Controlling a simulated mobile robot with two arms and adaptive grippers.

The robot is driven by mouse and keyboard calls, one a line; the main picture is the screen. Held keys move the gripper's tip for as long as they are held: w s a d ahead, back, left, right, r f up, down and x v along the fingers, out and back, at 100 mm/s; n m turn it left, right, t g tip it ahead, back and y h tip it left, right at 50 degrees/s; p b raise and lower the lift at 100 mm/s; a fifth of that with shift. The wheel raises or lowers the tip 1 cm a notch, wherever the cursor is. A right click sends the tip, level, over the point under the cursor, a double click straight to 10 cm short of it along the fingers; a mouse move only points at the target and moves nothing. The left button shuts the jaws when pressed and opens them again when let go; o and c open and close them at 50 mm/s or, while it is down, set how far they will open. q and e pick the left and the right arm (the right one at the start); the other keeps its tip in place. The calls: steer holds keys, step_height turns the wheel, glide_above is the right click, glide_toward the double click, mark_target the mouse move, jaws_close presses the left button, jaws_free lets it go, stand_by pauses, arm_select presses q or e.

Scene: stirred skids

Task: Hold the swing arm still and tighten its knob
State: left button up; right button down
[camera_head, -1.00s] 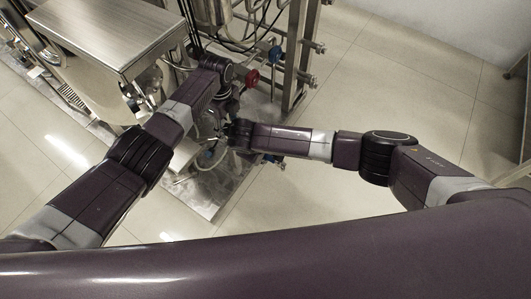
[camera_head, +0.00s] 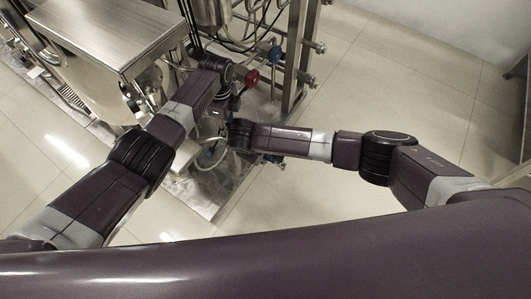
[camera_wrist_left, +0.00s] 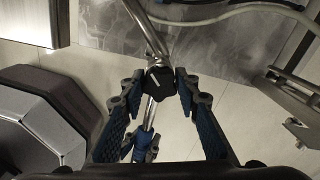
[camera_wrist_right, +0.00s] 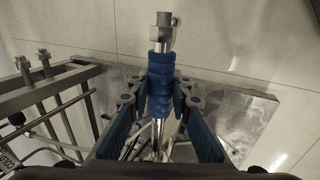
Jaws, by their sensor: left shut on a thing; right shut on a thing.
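The black knob (camera_wrist_left: 160,82) shows in the left wrist view, with a pale line across its face. My left gripper (camera_wrist_left: 154,88) is shut on the knob from both sides. The swing arm (camera_wrist_left: 140,18) is a bright metal rod that passes behind the knob, with a blue part lower down. In the right wrist view the swing arm's blue sleeve (camera_wrist_right: 160,82) has a metal end fitting above it. My right gripper (camera_wrist_right: 160,102) is shut on the sleeve. In the head view my right gripper (camera_head: 236,131) sits beside my left wrist, which hides my left gripper and the knob.
A steel cabinet (camera_head: 115,35) stands at the left. A steel frame (camera_head: 298,55) stands at the back, with a red handwheel (camera_head: 252,79) and a blue one (camera_head: 275,54) near it. The tiled floor (camera_head: 400,90) at the right is clear.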

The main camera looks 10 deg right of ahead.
arm_select(q)
steer(key=m, duration=0.6)
steer(key=shift+m, duration=0.4)
steer(key=o, duration=1)
steer(key=shift+c, duration=0.2)
steer(key=shift+n, duration=1.7)
steer(key=shift+n, duration=0.3)
steer(key=shift+c, duration=0.5)
steer(key=c, duration=0.9)
